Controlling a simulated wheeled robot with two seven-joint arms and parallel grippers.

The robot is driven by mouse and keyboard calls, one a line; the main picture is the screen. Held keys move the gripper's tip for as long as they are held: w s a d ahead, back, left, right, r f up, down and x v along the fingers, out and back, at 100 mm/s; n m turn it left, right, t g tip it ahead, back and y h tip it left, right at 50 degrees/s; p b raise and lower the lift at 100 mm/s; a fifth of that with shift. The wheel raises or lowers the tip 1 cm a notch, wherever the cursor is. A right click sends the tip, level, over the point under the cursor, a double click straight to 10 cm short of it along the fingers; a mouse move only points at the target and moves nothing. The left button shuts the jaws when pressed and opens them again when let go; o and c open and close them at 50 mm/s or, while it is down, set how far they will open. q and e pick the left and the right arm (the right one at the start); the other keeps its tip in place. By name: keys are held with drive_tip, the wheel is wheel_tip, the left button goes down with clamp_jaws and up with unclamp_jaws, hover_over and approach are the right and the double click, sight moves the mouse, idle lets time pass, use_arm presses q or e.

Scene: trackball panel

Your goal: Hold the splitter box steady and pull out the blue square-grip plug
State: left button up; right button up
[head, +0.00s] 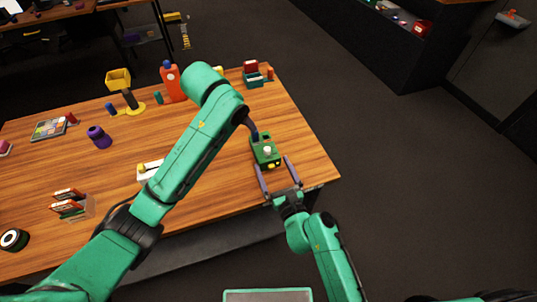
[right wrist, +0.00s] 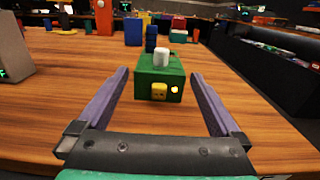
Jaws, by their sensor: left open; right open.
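The green splitter box (head: 265,153) stands near the table's right front edge. It has a white knob (right wrist: 162,57) on top, and a yellow plug (right wrist: 159,91) and a small glowing light on its near face. A dark blue piece (right wrist: 151,40), which looks like the blue plug, rises at the box's far side; its grip shape is unclear. My right gripper (head: 273,164) is open, its fingers reaching towards the box's near side, apart from it. My left gripper (head: 250,122) is above the box's far side, mostly hidden by its own arm; contact with the blue piece cannot be told.
Behind stand an orange bottle (head: 172,84), a yellow bin (head: 118,79) and a green-and-red box (head: 258,75). A purple object (head: 99,137) and a card rack (head: 72,205) lie left. The table's right and front edges are close to the splitter box.

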sight(255, 137)
drive_tip(key=x, duration=0.6)
drive_tip(key=shift+w+a, duration=0.1)
drive_tip(key=shift+w, duration=0.25)
drive_tip(key=c, duration=0.9)
use_arm(q)
drive_tip(key=shift+o, duration=0.6)
use_arm(e)
drive_tip(key=c, duration=0.3)
use_arm(q)
drive_tip(key=shift+o, duration=0.2)
drive_tip(key=shift+w+d+m+g, duration=0.2)
drive_tip(key=shift+w+m+g, duration=0.2)
drive_tip(key=shift+m, duration=0.5)
drive_tip(key=w+a+r+m+g+h, duration=0.2)
drive_tip(key=w+r+m+g, duration=0.1)
drive_tip(key=m, duration=0.4)
drive_tip(key=x, duration=1.2)
drive_tip(key=shift+a+f, duration=0.1)
drive_tip(key=shift+a, duration=0.1)
